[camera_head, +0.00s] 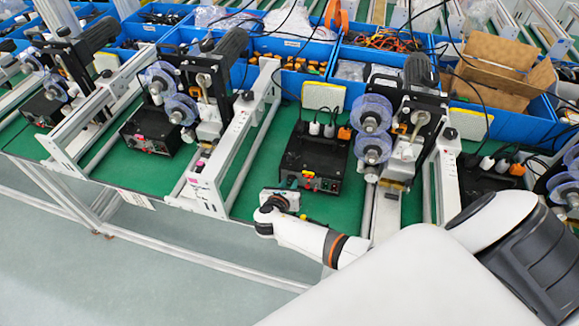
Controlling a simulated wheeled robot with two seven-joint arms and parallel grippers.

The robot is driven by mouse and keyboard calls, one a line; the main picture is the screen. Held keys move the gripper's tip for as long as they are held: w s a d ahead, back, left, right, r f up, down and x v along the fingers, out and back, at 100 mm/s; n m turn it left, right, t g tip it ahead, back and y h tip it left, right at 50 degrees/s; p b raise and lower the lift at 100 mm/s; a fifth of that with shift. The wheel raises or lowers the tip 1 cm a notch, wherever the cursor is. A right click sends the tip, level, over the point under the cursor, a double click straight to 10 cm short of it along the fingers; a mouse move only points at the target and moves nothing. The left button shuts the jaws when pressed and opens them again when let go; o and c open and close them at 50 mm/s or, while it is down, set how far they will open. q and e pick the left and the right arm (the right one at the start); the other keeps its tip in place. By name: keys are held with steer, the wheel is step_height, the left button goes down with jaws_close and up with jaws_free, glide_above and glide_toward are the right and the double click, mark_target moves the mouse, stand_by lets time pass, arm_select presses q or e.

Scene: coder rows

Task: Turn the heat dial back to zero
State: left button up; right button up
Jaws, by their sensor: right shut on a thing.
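A black control box (318,153) stands on the green bench top near the middle of the view. Its front panel (322,184) carries small red and green controls. My right gripper (290,189) is at the left end of this panel, with its arm reaching in from the lower right. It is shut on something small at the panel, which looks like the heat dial. The gripper hides the dial, so its setting cannot be read. My left gripper is not in view.
A machine with clear reels (371,128) stands right of the box. An aluminium rail frame (228,150) stands to its left. Blue bins (290,50) line the back, and a similar black box (150,132) stands further left. Green bench top is clear between rail and box.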

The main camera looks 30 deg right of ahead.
steer(key=shift+w+a+r+n+g+h+p, duration=0.1)
steer(key=shift+w+r+n+g+h+p, duration=0.1)
steer(key=shift+n+g+h+p, duration=0.35)
steer(key=shift+f+n, duration=0.1)
steer(key=shift+n, duration=0.55)
steer(key=shift+a+f+n+g+h, duration=0.1)
steer(key=shift+n+g+h, duration=0.25)
steer(key=shift+n+h, duration=0.15)
steer(key=shift+a+f+n+g+h, duration=0.1)
steer(key=shift+n+g+h, duration=0.25)
steer(key=shift+n, duration=0.25)
steer(key=shift+d, duration=0.1)
steer(key=o, duration=1)
steer(key=v, duration=1.2)
steer(key=shift+w, duration=0.1)
